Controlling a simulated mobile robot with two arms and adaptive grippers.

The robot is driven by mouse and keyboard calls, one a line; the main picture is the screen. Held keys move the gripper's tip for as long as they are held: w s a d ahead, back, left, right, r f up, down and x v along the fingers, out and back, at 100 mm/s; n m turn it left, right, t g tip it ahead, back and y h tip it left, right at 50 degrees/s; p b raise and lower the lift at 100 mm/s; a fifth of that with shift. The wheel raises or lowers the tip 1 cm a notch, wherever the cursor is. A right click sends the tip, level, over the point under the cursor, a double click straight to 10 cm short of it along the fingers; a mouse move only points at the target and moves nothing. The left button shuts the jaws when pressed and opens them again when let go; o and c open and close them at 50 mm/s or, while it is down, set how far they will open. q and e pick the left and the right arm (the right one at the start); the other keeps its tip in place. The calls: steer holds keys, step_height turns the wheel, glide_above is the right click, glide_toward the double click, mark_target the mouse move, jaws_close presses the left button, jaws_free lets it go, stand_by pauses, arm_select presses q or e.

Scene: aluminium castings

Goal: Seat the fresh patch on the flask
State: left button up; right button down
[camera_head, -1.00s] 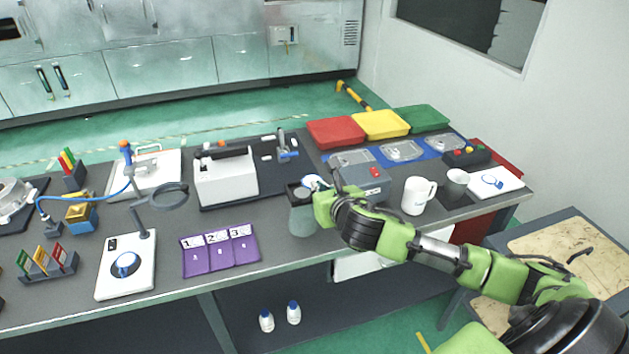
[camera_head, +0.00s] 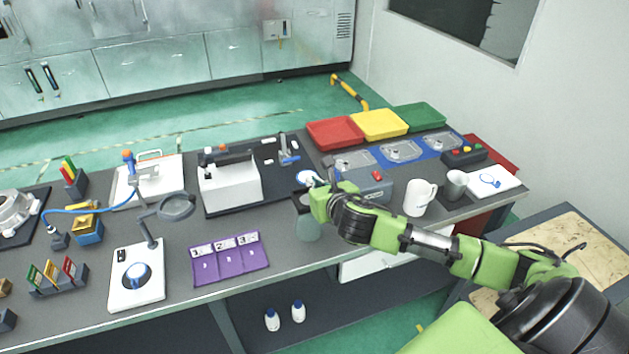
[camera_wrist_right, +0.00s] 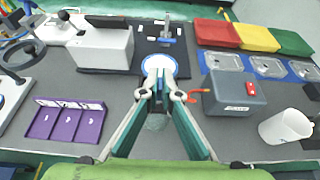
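My right gripper (camera_head: 315,189) is closed on the edge of a white disc with a blue ring (camera_head: 306,177), which looks like the fresh patch. In the right wrist view the disc (camera_wrist_right: 158,66) lies at the fingertips (camera_wrist_right: 159,84). The disc is in the air, beyond and above a grey-green glass vessel (camera_head: 307,229) with a dark top, which I take for the flask. The gripper partly hides that top. In the wrist view the vessel (camera_wrist_right: 157,122) shows between the fingers, below them. My left gripper is not in view.
A grey box with a red switch (camera_head: 372,187) stands close right of the gripper, with a white mug (camera_head: 419,198) beyond. A white device (camera_head: 229,186) on a black mat stands left. Red, yellow and green trays (camera_head: 380,124) are behind.

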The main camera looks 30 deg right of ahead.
steer(key=shift+s+f+b, duration=0.1)
steer(key=shift+f+b, duration=0.45)
steer(key=shift+f, duration=0.3)
step_height(320, 180, down, 4)
steer(key=shift+b, duration=1.1)
steer(key=shift+p, duration=0.4)
steer(key=shift+p, duration=0.65)
steer(key=shift+f+b, duration=0.65)
steer(key=shift+f, duration=0.45)
